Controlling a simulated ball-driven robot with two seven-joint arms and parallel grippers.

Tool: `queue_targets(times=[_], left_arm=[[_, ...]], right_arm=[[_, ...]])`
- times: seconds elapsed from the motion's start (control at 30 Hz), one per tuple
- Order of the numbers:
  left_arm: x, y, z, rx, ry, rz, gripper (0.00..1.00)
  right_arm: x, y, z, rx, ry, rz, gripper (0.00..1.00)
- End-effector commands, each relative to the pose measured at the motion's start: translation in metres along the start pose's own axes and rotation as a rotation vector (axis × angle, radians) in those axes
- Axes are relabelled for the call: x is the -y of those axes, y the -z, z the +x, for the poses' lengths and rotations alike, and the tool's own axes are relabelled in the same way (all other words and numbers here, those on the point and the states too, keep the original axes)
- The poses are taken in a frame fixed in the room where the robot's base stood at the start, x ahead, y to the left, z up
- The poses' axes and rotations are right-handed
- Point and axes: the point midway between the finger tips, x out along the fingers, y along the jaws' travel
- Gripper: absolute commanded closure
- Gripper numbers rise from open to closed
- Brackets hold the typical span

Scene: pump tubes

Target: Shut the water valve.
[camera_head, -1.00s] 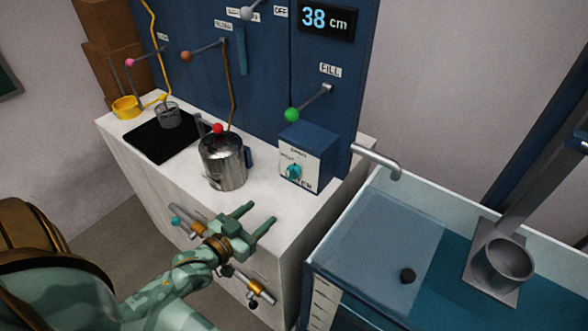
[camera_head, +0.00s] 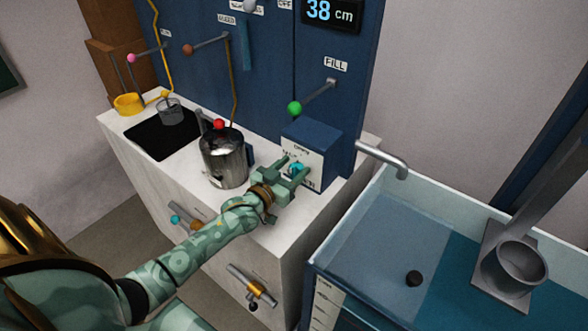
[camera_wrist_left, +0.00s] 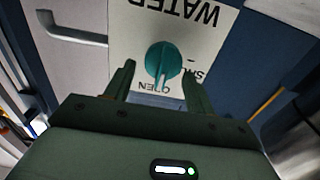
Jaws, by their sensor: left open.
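The water valve is a teal round knob (camera_head: 297,168) on the white front plate of a blue box on the counter. In the left wrist view the knob (camera_wrist_left: 161,60) shows a ridge that points toward the word OPEN. The words WATER and part of SHUT also show on the plate (camera_wrist_left: 200,40), upside down. My left gripper (camera_head: 293,166) is open in front of the plate. In the left wrist view its two fingers (camera_wrist_left: 160,70) stand on either side of the knob; whether they touch it I cannot tell. My right gripper is not in view.
A steel pot (camera_head: 224,157) with a red knob stands just left of the box. A green-ended lever (camera_head: 313,98) marked FILL is above it. A water tank (camera_head: 385,240) with a spout (camera_head: 383,157) over it is on the right. The display (camera_head: 331,13) reads 38 cm.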

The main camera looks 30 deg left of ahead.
Motion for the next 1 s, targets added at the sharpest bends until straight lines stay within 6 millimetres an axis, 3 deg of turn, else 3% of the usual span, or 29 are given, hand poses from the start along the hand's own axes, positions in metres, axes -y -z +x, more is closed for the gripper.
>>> queue_targets(times=[0.37,0.53,1.0], left_arm=[[0.0000,0.0007,0.0081,0.000,0.000,-0.001,0.45],[0.0000,0.0006,0.0079,0.000,0.000,-0.001,0.88],[0.0017,0.0020,0.0077,0.000,0.000,-0.085,0.89]], right_arm=[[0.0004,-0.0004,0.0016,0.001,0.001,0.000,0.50],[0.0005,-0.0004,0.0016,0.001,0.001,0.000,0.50],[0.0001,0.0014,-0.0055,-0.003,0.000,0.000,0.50]])
